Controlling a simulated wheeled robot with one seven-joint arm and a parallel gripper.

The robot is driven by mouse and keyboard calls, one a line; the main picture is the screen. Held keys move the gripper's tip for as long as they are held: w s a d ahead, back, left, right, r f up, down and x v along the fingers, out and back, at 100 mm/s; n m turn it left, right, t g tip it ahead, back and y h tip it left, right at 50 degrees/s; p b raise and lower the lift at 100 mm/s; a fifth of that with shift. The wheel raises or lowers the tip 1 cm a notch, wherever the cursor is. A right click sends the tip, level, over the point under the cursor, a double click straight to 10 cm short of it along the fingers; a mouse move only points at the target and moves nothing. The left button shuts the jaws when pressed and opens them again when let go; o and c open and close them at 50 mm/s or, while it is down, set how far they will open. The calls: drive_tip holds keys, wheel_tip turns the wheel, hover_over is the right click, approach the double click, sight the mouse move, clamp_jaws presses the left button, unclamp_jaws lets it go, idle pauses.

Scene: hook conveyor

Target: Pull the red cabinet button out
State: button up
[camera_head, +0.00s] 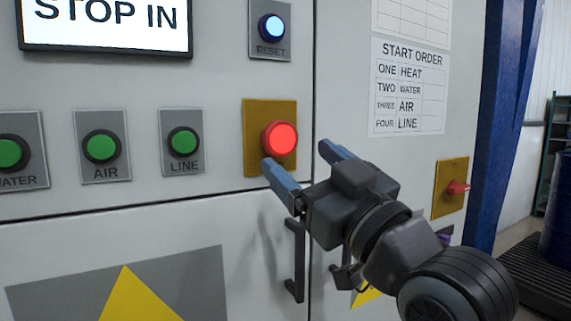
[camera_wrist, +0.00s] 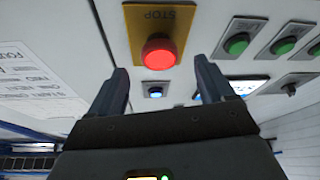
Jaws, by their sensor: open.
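The red button (camera_head: 279,138) is lit and sits on a yellow plate (camera_head: 256,112) on the cabinet front. My gripper (camera_head: 297,156) is open in front of the cabinet, its left finger just below the button and its right finger to the right of it. In the wrist view the red button (camera_wrist: 159,52) shows beyond and between the two open fingers (camera_wrist: 160,80), on the yellow plate marked STOP. Nothing is held. I cannot tell how much depth lies between the fingertips and the button.
Green buttons labelled AIR (camera_head: 101,147) and LINE (camera_head: 184,142) are to the left. A blue-lit RESET button (camera_head: 272,28) is above. A dark door handle (camera_head: 294,262) is below. A red switch (camera_head: 457,188) on a yellow plate and a START ORDER sheet (camera_head: 408,88) are at right.

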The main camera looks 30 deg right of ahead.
sight(284, 143)
drive_tip(key=p+x, duration=0.2)
drive_tip(key=x, duration=0.1)
drive_tip(key=shift+w+r, duration=0.3)
drive_tip(key=shift+r, duration=0.05)
drive_tip(key=shift+x, duration=0.75)
drive_tip(key=shift+f, duration=0.15)
